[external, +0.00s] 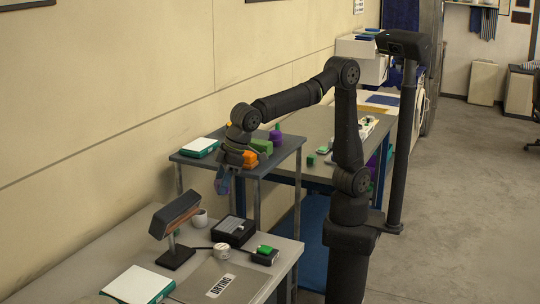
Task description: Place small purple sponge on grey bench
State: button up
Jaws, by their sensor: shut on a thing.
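My gripper (222,184) points down in front of the dark raised shelf, above the back of the grey bench (213,262). It is shut on a small purplish thing, which appears to be the small purple sponge; the fingers cover most of it and its shape is hard to make out. The held thing is in the air, apart from the bench top. Another purple object (275,137) stands on the raised shelf, behind my gripper.
The bench holds a lamp (175,215), a white cup (200,218), a black box (233,231), a small roll (221,250), a green-topped black box (265,255) and a white-and-green box (138,286). Green (262,146) and orange blocks sit on the shelf (290,149).

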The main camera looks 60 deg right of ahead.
jog(key=w, duration=3.2)
send_over(133, 248)
jog(key=d, duration=0.1)
jog(key=f, duration=1.8)
jog(key=shift+s+d+f, duration=0.1)
jog(key=shift+s+f, duration=0.15)
jog(key=shift+s, duration=0.15)
jog(key=shift+f, duration=1.95)
jog(key=shift+f, duration=0.1)
jog(key=o, duration=1)
jog(key=shift+f, duration=0.1)
